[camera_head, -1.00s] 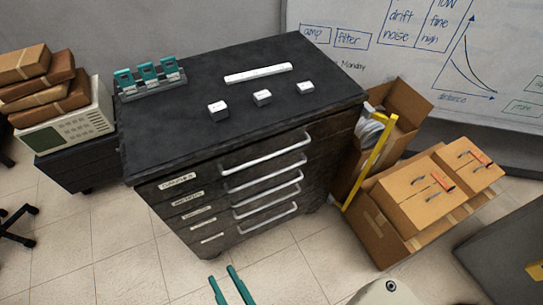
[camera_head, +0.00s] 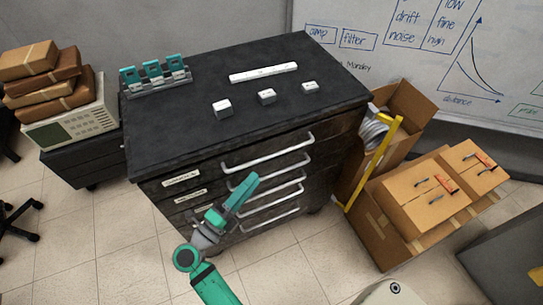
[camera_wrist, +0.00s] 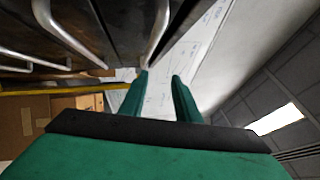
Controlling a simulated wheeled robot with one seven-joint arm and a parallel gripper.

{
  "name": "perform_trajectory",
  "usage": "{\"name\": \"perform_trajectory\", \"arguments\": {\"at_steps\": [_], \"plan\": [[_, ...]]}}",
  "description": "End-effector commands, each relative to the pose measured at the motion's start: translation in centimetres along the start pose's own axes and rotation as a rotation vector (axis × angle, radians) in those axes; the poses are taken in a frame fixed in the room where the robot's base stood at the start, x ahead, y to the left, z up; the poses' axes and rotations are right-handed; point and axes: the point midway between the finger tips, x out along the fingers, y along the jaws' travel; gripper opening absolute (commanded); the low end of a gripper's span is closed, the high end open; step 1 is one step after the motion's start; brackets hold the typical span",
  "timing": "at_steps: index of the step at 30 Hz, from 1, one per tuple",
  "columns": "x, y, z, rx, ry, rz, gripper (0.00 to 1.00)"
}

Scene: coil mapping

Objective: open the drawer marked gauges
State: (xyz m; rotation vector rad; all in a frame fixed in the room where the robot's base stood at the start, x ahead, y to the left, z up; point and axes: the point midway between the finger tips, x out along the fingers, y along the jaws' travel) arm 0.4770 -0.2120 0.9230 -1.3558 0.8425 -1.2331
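A black cabinet (camera_head: 150,160) has several stacked drawers, each with a silver bar handle and a white label on the left. The top label (camera_head: 182,179) is too small to read for certain, so I cannot tell which drawer says gauges. The top handle (camera_head: 268,158) is unobstructed. My gripper (camera_head: 250,183) is in front of the cabinet, just below the top handle and over the lower handles. In the wrist view my gripper (camera_wrist: 159,77) has its teal fingers apart with nothing between them. A handle (camera_wrist: 157,38) comes down near the left fingertip; contact is unclear. All drawers look closed.
On the cabinet top are small white blocks (camera_head: 222,107), a long white bar (camera_head: 263,73) and a rack with teal pieces (camera_head: 157,83). Cardboard boxes (camera_head: 428,200) and a yellow frame (camera_head: 374,165) stand at the right. Floor in front is clear.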

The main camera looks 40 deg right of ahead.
Motion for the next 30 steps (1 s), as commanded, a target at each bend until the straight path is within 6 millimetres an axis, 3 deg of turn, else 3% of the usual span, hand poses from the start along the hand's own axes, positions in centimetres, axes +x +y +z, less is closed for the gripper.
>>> {"name": "perform_trajectory", "arguments": {"at_steps": [4,11,24,30], "plan": [[0.7,1.0,1.7,0.05,0.064,0.086,0.29],[1.5,1.7,2.3,0.066,0.094,0.129,0.29],[8.4,2.6,1.6,0.066,0.093,0.127,0.29],[10.7,2.9,1.5,0.065,0.092,0.126,0.29]]}}
